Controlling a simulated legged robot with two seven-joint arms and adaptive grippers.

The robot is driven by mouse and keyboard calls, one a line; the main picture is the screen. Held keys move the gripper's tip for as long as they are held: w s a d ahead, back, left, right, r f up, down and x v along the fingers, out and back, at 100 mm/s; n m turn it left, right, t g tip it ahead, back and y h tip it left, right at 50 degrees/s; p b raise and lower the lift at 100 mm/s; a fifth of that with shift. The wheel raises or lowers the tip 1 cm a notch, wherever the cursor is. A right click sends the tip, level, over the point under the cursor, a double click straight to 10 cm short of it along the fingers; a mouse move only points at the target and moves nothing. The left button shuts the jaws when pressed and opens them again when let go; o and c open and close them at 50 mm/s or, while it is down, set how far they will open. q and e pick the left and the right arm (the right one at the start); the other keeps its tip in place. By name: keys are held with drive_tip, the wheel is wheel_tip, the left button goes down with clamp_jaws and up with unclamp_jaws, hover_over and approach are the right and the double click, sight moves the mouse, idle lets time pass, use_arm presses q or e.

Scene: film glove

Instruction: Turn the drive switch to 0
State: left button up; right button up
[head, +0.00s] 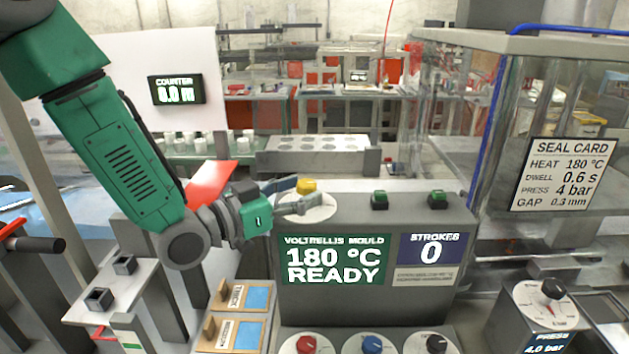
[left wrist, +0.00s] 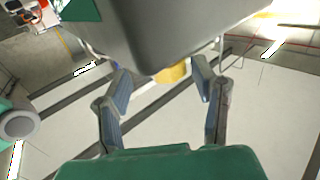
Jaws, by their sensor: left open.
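A yellow knob (head: 306,185) stands at the left end of the top of the grey mould console (head: 375,213), by a pale round plate (head: 312,207). No drive label is legible, so I cannot tell for sure that this is the drive switch. My left gripper (head: 302,196) reaches in from the left with its blue-grey fingers spread at the knob. In the left wrist view the yellow knob (left wrist: 172,73) shows between the open fingertips (left wrist: 161,76), with a visible gap on each side. Its pointer setting cannot be read. My right gripper is not in view.
Two green buttons (head: 437,198) sit further right on the console top. Red (head: 305,344), blue (head: 372,344) and black (head: 436,343) knobs are below its screen. A clear cabinet (head: 480,150) with a seal card stands right. A press dial (head: 551,289) is at lower right.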

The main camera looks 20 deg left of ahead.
use_arm(q)
drive_tip(key=shift+w, duration=0.6)
drive_tip(key=shift+w+a+f, duration=0.1)
drive_tip(key=shift+w+a, duration=0.25)
drive_tip(key=shift+w, duration=0.15)
drive_tip(key=shift+d, duration=0.55)
drive_tip(key=shift+c, duration=0.4)
drive_tip(key=shift+d, duration=0.35)
clamp_jaws()
drive_tip(key=shift+a, duration=0.15)
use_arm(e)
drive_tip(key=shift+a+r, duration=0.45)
use_arm(q)
drive_tip(key=shift+w+a, duration=0.1)
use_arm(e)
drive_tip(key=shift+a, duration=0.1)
